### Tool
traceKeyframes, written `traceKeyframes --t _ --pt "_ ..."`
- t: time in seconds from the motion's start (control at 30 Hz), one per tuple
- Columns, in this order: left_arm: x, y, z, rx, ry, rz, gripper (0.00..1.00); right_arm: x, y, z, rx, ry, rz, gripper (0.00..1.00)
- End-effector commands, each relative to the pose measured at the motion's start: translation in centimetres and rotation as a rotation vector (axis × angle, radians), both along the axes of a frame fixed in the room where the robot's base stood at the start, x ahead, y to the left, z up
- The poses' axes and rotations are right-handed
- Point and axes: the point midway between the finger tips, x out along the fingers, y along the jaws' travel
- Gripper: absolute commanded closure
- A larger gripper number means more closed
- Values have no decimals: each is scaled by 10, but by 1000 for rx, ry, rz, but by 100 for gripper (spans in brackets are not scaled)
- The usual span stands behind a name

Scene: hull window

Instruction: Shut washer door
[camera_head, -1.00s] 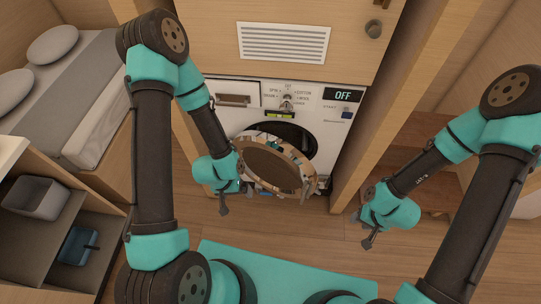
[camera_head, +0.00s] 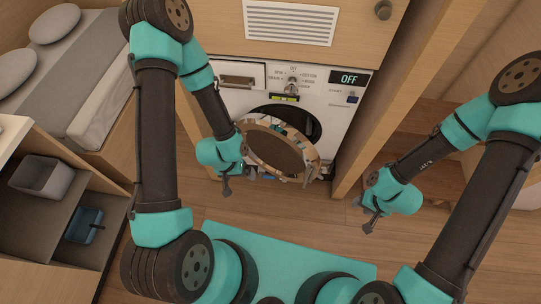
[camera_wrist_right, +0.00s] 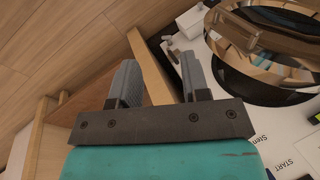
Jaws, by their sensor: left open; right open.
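The white washer (camera_head: 345,112) stands in a recess under a wooden panel, with its display reading OFF. Its round door (camera_head: 275,152), with a brown disc and pale rim, stands open and tilted in front of the dark drum opening (camera_head: 313,123). My left gripper (camera_head: 226,186) is open, close to the door's left edge; whether it touches cannot be told. My right gripper (camera_head: 370,222) is open and empty, to the right of and apart from the door. In the right wrist view its fingers (camera_wrist_right: 157,78) are parted, with the door (camera_wrist_right: 280,32) at upper right.
Wooden side walls (camera_head: 375,115) flank the washer. A wooden step (camera_head: 440,120) stands at right. At left are a bed (camera_head: 75,75) and a shelf with a grey bin (camera_head: 42,178) and a blue bin (camera_head: 84,225).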

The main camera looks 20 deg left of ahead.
Motion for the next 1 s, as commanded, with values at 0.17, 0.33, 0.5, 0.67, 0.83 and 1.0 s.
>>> traceKeyframes --t 0.17,0.33,0.5,0.67,0.83,1.0 --pt "0 0 0 0 0 0 0 0 0 0 0 0 0 57" --pt "0 0 0 0 0 0 0 2 3 1 -3 -9 13 71" --pt "0 0 0 0 0 0 0 12 22 5 -25 -76 105 87" --pt "0 0 0 0 0 0 0 27 57 14 -73 -198 279 100" --pt "0 0 0 0 0 0 0 40 98 26 -146 -348 488 100" --pt "0 0 0 0 0 0 0 47 140 40 -232 -494 697 100"
